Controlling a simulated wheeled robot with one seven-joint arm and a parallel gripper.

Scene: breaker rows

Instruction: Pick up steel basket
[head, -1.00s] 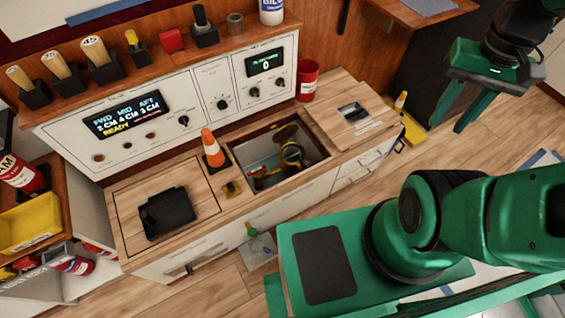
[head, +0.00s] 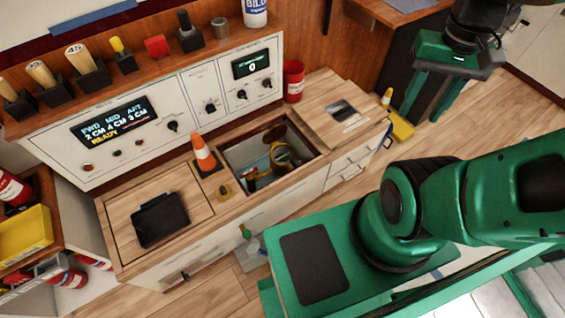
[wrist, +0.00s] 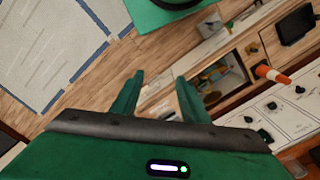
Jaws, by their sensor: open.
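I cannot pick out a steel basket with certainty. A small grey metal-looking cup (head: 220,28) stands on the wooden shelf above the white panel, between a black holder and a white bottle; it may be the basket. My gripper (head: 420,112) hangs at the upper right in the head view, right of the counter and well apart from the cup. The cup is not clear in the wrist view.
The counter has an open bin (head: 262,160) with brass-coloured and other items inside. An orange cone (head: 203,154), a black tray (head: 160,220) and a red can (head: 293,80) stand around it. Wooden handles line the shelf. A yellow object (head: 400,127) lies near my gripper.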

